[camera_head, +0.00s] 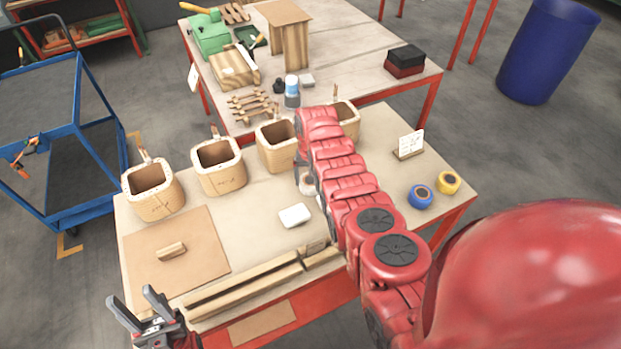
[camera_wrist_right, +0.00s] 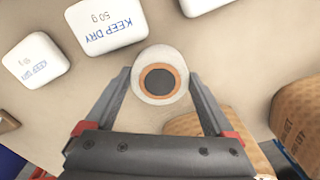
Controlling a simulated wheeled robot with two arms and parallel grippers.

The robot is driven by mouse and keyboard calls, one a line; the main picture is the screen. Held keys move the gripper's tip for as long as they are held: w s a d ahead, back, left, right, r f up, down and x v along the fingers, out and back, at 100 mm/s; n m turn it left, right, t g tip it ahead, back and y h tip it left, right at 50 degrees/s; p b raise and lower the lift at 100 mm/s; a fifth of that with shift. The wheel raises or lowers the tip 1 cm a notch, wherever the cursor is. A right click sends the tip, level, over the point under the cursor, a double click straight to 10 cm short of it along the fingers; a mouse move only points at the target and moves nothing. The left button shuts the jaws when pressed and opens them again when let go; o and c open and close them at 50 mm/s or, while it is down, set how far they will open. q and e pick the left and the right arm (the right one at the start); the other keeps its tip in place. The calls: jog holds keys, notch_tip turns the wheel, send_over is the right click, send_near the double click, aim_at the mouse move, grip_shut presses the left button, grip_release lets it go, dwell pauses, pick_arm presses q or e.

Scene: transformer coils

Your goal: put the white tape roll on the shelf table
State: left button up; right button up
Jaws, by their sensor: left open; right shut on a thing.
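The white tape roll (camera_wrist_right: 160,75), a white ring with an orange-brown core and dark centre, sits between the fingertips of my right gripper (camera_wrist_right: 160,80) in the right wrist view. The gripper is shut on it. In the head view my red right arm reaches over the front table (camera_head: 255,195) and hides most of that gripper. My left gripper (camera_head: 150,305) is open and empty at the front left edge of the front table. A back table (camera_head: 345,45) stands behind; I cannot tell whether it is the shelf table.
Several open wooden boxes (camera_head: 218,165) line the front table's far side. A white packet (camera_head: 295,215) lies nearby. Blue (camera_head: 420,197) and yellow (camera_head: 448,181) rolls lie at right. A dark red box (camera_head: 405,60) and a wooden stand (camera_head: 285,30) occupy the back table.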

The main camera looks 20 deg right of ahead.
aim_at(310, 180)
jog(key=shift+f, duration=0.25)
jog(key=o, duration=1.2)
jog(key=shift+r, duration=0.1)
jog(key=shift+r, duration=0.4)
notch_tip(310, 180, up, 8)
jog(key=shift+w+f+b, duration=0.1)
jog(key=shift+f+b, duration=0.1)
jog(key=shift+b, duration=0.85)
notch_tip(310, 180, up, 4)
jog(key=shift+p, duration=0.9)
